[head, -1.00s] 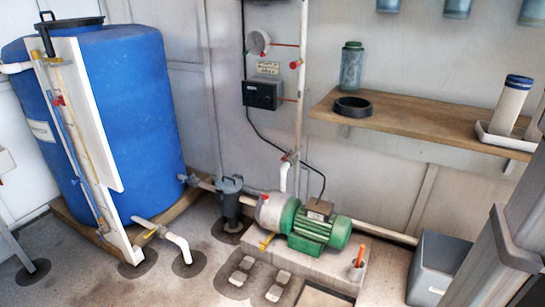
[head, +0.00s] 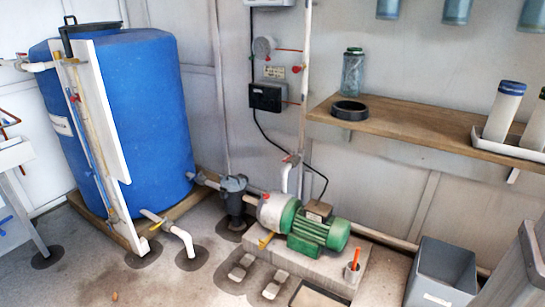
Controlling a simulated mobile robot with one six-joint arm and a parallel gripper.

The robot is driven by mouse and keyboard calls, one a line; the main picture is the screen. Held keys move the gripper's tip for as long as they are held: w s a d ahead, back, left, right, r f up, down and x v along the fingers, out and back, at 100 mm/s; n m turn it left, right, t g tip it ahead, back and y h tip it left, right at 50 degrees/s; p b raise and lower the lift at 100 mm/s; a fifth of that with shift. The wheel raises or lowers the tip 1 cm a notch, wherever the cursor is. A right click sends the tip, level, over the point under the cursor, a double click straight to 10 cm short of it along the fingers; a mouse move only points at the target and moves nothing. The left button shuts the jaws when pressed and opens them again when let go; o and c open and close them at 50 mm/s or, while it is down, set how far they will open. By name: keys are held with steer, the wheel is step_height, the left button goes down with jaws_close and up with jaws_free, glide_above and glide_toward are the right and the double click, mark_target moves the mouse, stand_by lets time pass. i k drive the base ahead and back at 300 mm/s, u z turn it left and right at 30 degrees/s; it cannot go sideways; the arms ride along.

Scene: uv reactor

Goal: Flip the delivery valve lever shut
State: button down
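A second red handle (head: 296,69) shows higher up on the vertical pipe by the wall. The pump stands on a concrete plinth (head: 345,268), with a dark strainer pot (head: 235,200) to its left. My gripper is not in view.
A blue tank (head: 145,115) stands at the left with pipes along its front. A wooden shelf (head: 420,128) holds a jar, a black ring and white tubes. A grey bin (head: 441,275) stands at the right. Low blocks (head: 242,266) and pipe stubs (head: 184,240) occupy the floor before the pump.

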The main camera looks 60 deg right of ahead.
mark_target(288, 156)
steer(key=z, duration=0.15)
steer(key=i, duration=0.95)
steer(key=u, duration=0.05)
